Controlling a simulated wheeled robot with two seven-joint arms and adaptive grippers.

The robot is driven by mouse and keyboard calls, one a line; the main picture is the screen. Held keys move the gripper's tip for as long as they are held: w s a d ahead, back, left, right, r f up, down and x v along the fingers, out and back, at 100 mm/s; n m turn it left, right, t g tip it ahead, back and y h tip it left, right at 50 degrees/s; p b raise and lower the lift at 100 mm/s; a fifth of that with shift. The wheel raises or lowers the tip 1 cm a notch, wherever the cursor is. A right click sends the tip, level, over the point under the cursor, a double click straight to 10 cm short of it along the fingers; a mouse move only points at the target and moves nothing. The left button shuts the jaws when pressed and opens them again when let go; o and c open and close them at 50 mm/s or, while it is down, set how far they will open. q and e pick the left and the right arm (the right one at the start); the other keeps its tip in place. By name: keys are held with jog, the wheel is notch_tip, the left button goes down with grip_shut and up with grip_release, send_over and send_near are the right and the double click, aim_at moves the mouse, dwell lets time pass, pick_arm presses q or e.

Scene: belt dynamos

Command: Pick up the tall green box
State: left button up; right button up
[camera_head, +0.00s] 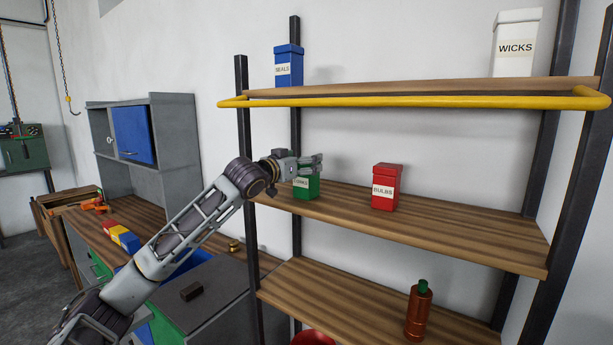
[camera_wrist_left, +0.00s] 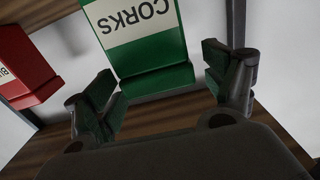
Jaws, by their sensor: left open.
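The green box (camera_head: 306,187) labelled CORKS stands on the middle shelf, near its left end. My left gripper (camera_head: 312,163) is at the top of this box and hides part of it in the head view. In the left wrist view the green box (camera_wrist_left: 155,58) is seen upside down, beyond the two spread fingers of my left gripper (camera_wrist_left: 165,90). The fingers are open, with nothing held between them. My right gripper is not in view.
A red BULBS box (camera_head: 385,188) stands right of the green box. The blue SEALS box (camera_head: 288,66) and white WICKS box (camera_head: 515,43) stand on the top shelf, behind a yellow rail (camera_head: 400,101). A reddish bottle (camera_head: 418,312) stands on the lower shelf.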

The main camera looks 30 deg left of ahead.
pick_arm(q)
jog(key=shift+w+r, duration=0.1)
jog(key=shift+w, duration=0.8)
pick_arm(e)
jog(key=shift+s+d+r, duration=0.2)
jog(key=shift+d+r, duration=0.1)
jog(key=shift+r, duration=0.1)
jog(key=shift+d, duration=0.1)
pick_arm(q)
jog(key=c, duration=1.6)
jog(key=shift+c, duration=0.3)
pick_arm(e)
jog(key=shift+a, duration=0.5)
